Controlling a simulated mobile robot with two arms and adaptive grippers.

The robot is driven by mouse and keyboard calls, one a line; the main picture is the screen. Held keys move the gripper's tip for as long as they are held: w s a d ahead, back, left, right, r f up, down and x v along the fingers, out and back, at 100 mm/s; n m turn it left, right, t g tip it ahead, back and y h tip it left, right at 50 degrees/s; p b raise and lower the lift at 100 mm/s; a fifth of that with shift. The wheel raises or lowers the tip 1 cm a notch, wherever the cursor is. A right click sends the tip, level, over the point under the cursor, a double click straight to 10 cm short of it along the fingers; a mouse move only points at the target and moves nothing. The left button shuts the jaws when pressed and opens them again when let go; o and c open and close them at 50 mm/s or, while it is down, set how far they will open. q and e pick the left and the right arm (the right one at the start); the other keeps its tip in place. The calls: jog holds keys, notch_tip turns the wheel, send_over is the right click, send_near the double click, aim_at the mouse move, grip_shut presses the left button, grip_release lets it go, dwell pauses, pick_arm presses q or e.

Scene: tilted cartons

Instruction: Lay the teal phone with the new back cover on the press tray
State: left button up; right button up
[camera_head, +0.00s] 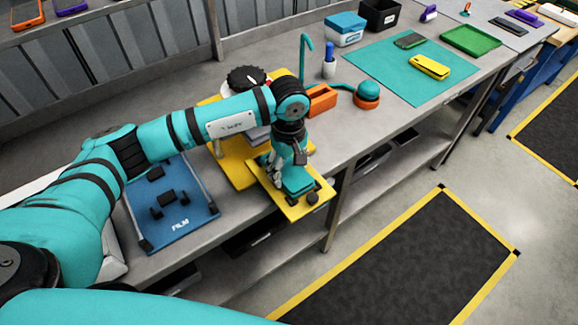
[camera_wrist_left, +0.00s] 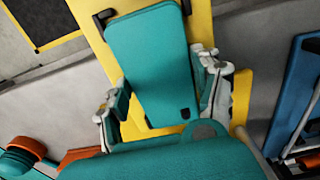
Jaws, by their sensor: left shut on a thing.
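The teal phone (camera_head: 299,182) is in my left gripper (camera_head: 285,172), over the yellow press tray (camera_head: 293,212) in the head view. In the left wrist view the phone (camera_wrist_left: 150,55) shows its flat teal back, with a small dark camera cutout at the near end. The left fingers (camera_wrist_left: 165,98) are shut on its two long sides. The phone lies roughly along the yellow tray (camera_wrist_left: 241,95), between small black corner stops. I cannot tell whether it touches the tray. My right gripper is not in view.
The yellow press (camera_head: 232,165) stands behind the tray. A blue FILM board (camera_head: 190,205) lies to the left. An orange block (camera_head: 322,99) and a teal-topped orange button (camera_head: 367,94) stand to the right. A yellow phone (camera_head: 431,66) lies on the teal mat (camera_head: 385,82).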

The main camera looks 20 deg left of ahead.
pick_arm(q)
jog(key=shift+f, duration=0.15)
dwell(0.4)
dwell(0.4)
jog(key=o, duration=1.4)
notch_tip(320, 180, up, 12)
jog(key=shift+r, duration=0.1)
